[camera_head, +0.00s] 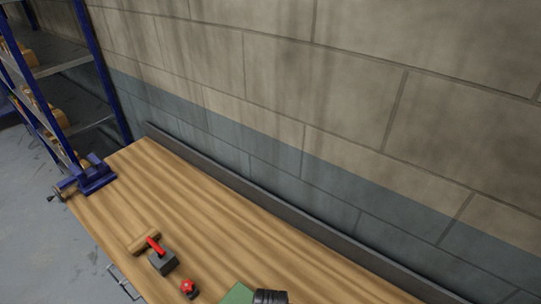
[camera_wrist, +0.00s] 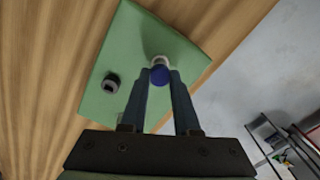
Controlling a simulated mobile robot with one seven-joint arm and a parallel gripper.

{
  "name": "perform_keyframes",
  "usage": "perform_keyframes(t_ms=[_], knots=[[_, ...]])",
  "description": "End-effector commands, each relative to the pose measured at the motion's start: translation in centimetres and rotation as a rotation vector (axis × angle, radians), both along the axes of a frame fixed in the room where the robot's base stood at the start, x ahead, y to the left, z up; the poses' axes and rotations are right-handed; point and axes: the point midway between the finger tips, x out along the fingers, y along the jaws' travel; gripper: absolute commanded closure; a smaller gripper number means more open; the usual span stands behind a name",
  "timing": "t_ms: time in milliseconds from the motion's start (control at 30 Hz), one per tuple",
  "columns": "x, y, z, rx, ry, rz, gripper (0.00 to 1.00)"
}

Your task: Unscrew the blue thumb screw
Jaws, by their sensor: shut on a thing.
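The blue thumb screw (camera_wrist: 159,78) shows in the wrist view near the far part of a green plate (camera_wrist: 150,35). A pale grey collar or post shows just beyond its blue head. My gripper (camera_wrist: 160,73) is shut on the blue head, with one dark finger on each side. The fingers hide part of its sides. A dark grey round piece with a hole or slot (camera_wrist: 111,83) stands on the plate to the left, apart from the fingers. In the head view only a corner of the green plate (camera_head: 238,294) shows at the bottom edge; the blue screw is not visible there.
The plate lies on a wooden table (camera_head: 215,215) with a dark back rail (camera_head: 250,190) along the wall.

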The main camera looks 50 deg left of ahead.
Motion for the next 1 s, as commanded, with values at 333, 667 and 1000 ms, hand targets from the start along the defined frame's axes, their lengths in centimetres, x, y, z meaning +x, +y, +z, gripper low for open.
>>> perform_keyframes(t_ms=[333,667,1000], knots=[[0.24,-0.12,0.08,-0.003,-0.005,0.331,1.00],[0.25,-0.13,0.08,-0.003,-0.005,0.354,1.00],[0.25,-0.13,0.09,-0.004,-0.004,0.699,1.00]])
